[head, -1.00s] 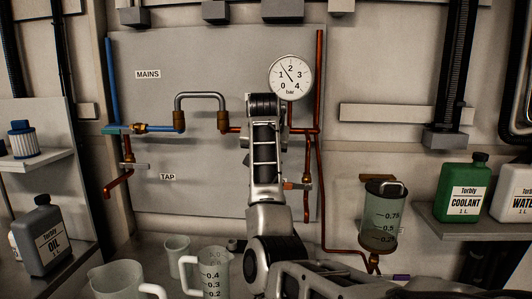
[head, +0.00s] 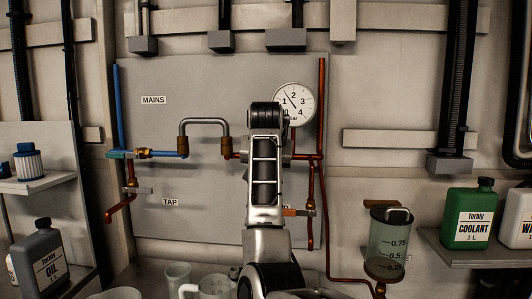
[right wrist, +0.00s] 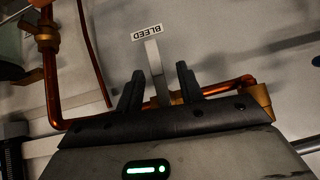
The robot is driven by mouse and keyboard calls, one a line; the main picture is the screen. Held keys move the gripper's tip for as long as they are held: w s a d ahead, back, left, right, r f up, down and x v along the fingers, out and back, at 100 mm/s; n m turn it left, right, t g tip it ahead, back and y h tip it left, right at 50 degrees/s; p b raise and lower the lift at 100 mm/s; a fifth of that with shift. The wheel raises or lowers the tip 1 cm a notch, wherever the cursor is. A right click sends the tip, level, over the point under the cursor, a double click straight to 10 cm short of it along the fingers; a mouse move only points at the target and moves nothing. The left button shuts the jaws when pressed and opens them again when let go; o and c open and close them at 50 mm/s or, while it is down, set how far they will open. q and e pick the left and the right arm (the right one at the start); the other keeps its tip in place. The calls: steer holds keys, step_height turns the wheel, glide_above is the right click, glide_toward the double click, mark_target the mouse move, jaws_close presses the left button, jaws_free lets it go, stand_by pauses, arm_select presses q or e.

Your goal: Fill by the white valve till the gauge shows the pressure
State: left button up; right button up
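The round pressure gauge (head: 300,98) is on the grey panel in the head view. Its needle points up and left, between 1 and 2; my arm covers its lower left. My right gripper (right wrist: 160,68) is open in the right wrist view, with a pale lever (right wrist: 153,56) between its two dark fingers. A label reading BLEED (right wrist: 146,33), upside down, is by the lever's end. I cannot tell if the fingers touch the lever. In the head view, my right arm hides this gripper. I cannot pick out a white valve there. My left gripper is not in view.
Copper pipes (head: 321,110) run beside my arm. A blue pipe (head: 117,105) is at the panel's left, with MAINS (head: 153,100) and TAP (head: 170,202) labels. A clear graduated vessel (head: 390,241), a green coolant jug (head: 467,217) and a grey oil jug (head: 40,258) stand around.

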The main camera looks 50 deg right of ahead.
steer(key=v, duration=1.1)
